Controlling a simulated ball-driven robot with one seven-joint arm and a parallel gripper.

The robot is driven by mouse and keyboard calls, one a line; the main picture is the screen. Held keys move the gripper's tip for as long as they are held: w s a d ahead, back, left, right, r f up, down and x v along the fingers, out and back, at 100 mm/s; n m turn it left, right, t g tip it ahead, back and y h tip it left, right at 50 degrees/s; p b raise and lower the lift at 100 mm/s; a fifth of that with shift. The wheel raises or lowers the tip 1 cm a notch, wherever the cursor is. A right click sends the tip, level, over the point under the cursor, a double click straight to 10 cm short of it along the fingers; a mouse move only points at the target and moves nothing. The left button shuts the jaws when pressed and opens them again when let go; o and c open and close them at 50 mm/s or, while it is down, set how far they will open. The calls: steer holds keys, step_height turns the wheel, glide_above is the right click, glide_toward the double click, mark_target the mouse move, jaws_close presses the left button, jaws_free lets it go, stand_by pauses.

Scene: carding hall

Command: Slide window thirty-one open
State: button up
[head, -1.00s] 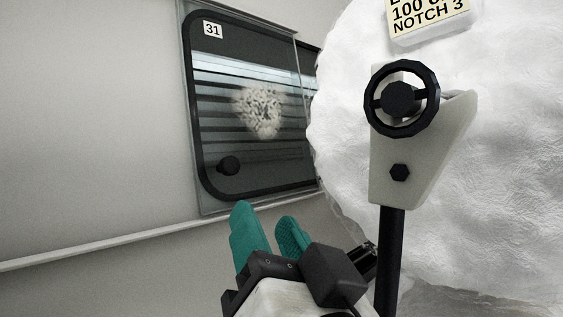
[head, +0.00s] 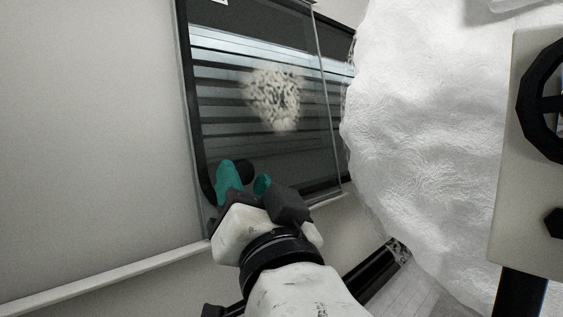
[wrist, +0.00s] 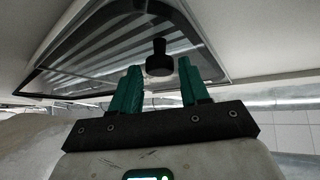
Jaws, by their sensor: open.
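Window thirty-one (head: 225,110) is a glass pane in a black frame on the pale wall in the head view; a sliver of its white number plate shows at the top edge. Its black round knob (head: 245,170) is low on the left part of the pane. My gripper (head: 246,181) is at the knob, with its teal fingers apart and one on either side of it in the picture. In the wrist view the knob (wrist: 158,60) shows between the two fingertips (wrist: 160,70), with visible space on both sides. I see no contact.
A large white wrinkled roll (head: 420,130) stands close on the right. A pale bracket (head: 515,170) with a black handwheel (head: 545,100) is at the far right. A white ledge (head: 110,275) runs along the wall below the window. The wall at left is bare.

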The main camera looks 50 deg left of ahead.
steer(key=shift+p+x, duration=0.3)
steer(key=shift+x, duration=1.15)
jaws_close()
